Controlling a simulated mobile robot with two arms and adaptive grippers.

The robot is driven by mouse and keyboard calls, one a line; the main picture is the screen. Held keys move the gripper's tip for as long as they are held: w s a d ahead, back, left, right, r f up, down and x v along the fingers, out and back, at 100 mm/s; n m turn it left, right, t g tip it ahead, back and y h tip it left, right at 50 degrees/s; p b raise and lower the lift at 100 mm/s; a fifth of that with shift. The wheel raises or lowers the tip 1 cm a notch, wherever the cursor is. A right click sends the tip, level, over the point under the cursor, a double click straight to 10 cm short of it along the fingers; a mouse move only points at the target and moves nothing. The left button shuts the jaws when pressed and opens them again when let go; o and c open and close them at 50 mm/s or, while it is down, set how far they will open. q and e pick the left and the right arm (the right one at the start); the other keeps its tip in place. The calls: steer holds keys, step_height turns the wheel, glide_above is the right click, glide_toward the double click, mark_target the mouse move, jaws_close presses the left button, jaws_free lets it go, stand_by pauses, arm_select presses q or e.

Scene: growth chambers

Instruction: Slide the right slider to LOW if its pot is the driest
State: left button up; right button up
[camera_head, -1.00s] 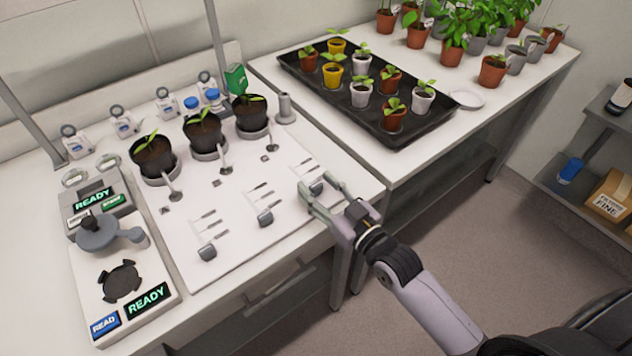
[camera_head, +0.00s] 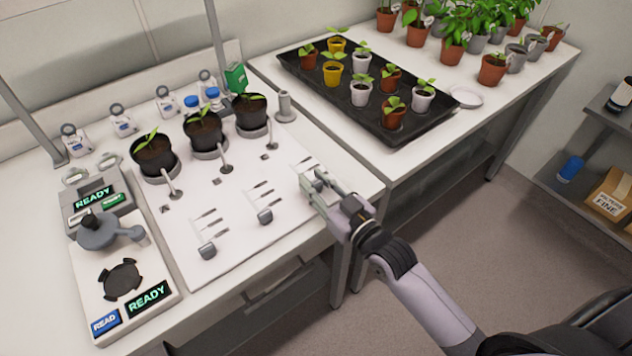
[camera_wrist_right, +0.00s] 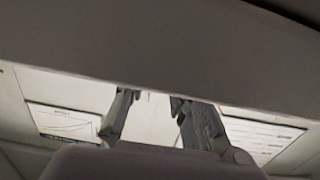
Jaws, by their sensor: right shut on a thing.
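Three black pots with seedlings stand in a row on the white panel (camera_head: 235,215): a left pot (camera_head: 155,158), a middle pot (camera_head: 203,130) and a right pot (camera_head: 252,113). In front are the left slider (camera_head: 207,250) and the middle slider (camera_head: 265,215). The right slider's knob is hidden behind my right gripper (camera_head: 312,182), which is shut on it at the panel's right end. In the right wrist view the two fingers (camera_wrist_right: 160,115) show from behind, and what lies between them is hidden. My left gripper is not in view.
A device with READY displays (camera_head: 147,299) and a blue READ button (camera_head: 105,322) stands at the left. A black tray (camera_head: 350,115) of small potted seedlings is on the right-hand table. Several bottles and tagged items line the back.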

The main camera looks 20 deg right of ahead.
mark_target(307, 175)
jaws_close()
steer(key=shift+w+a+r, duration=0.1)
steer(key=shift+w+a, duration=0.1)
steer(key=shift+w, duration=0.3)
steer(key=shift+x, duration=1.05)
steer(key=o, duration=0.9)
jaws_free()
steer(key=shift+s, duration=0.1)
steer(key=shift+c, duration=0.2)
steer(key=shift+s, duration=0.1)
steer(key=v, duration=1.1)
steer(key=shift+s+d, duration=0.25)
steer(key=shift+s, duration=0.1)
